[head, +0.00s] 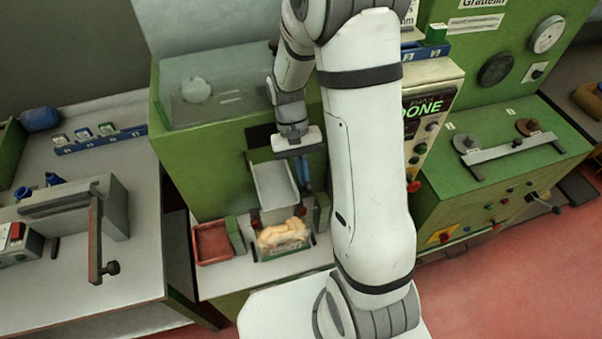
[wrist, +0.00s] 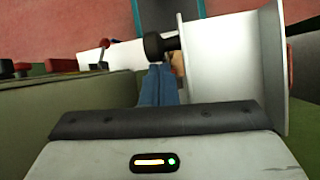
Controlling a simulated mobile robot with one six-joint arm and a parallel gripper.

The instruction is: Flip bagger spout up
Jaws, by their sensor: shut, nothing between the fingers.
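The bagger spout (head: 273,186) is a pale grey chute on the front of the green bagger (head: 205,175), sloping down toward a bag of corks (head: 283,237). In the wrist view, the spout (wrist: 235,68) fills the right side, with a black knob (wrist: 157,46) at its left edge. My gripper (head: 305,183) points down at the right side of the spout, partly hidden by my wrist. Its blue fingers (wrist: 161,80) are shut and empty in the wrist view. Their tips appear close under the knob; I cannot tell whether they touch it.
A red tray (head: 212,243) stands left of the bag. A grey bench (head: 75,260) with a lever device (head: 95,225) is farther left. A green control cabinet (head: 510,150) with knobs stands at right. My arm hides the area right of the spout.

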